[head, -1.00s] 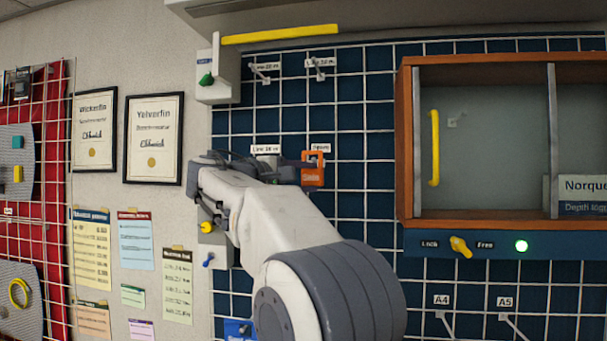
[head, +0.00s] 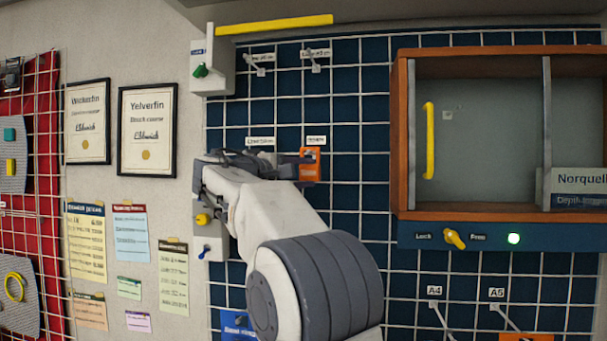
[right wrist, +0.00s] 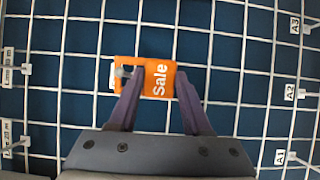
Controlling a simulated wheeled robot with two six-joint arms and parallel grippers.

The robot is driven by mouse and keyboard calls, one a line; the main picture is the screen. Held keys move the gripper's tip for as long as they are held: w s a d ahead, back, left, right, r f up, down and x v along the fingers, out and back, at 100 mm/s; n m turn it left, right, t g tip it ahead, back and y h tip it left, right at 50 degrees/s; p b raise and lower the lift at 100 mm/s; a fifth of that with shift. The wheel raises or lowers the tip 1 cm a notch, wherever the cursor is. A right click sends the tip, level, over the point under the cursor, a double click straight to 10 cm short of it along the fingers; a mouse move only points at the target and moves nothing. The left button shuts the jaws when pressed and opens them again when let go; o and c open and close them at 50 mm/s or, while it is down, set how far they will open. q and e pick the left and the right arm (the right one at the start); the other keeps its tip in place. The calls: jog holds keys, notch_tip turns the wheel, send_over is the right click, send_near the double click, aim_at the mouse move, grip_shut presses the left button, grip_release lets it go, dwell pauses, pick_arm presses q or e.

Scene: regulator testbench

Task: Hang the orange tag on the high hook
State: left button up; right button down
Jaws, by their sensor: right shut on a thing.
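The orange tag (head: 309,170) with a slot near one end is in front of the blue wire-grid panel. It also shows in the right wrist view (right wrist: 158,80), with "Sale" in white letters. My right gripper (head: 293,168) is shut on the tag, with a finger at each side in the right wrist view (right wrist: 157,92). A grey hook tip (right wrist: 123,72) shows at the tag's slot; I cannot tell whether it passes through. Two labelled hooks stand higher on the panel, one at left (head: 258,68) and one at right (head: 315,66). My left gripper is not in view.
A wooden-framed cabinet (head: 402,150) with a yellow handle (head: 429,142) stands right of the tag. A yellow bar (head: 275,25) runs along the panel's top. Hooks A4 (head: 436,315) and A5 (head: 505,317) are below the cabinet. Open grid surrounds the tag.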

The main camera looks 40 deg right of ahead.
jog(key=shift+c, duration=1.3)
grip_release()
jog(key=shift+a, duration=0.1)
jog(key=shift+a, duration=0.25)
jog(key=s+a+b, duration=0.2)
jog(key=a+b, duration=0.2)
jog(key=a, duration=0.5)
jog(key=s+a+f+n+t+y+b, duration=0.15)
jog(key=a+f+y, duration=0.35)
jog(key=f, duration=0.5)
jog(key=a+f+n+y, duration=0.3)
jog(key=a+f, duration=0.4)
jog(key=f, duration=0.3)
jog(key=a+f+n+t+y+b, duration=0.1)
jog(key=a+f+n+y, duration=0.2)
jog(key=a+f, duration=0.5)
jog(key=s+a+f+m+g+y, duration=0.1)
jog(key=s+a+f+y, duration=0.3)
jog(key=s+f, duration=0.8)
jog(key=s+a+f+m+g+y+b, duration=0.1)
jog(key=s+a+f+g+y, duration=0.2)
jog(key=s+f, duration=0.9)
jog(key=s+a+g, duration=0.1)
jog(key=s+a, duration=0.1)
jog(key=a, duration=0.1)
jog(key=shift+f+g+y+b, duration=0.3)
jog(key=shift+f+g+y, duration=0.05)
jog(key=shift+f+y, duration=0.05)
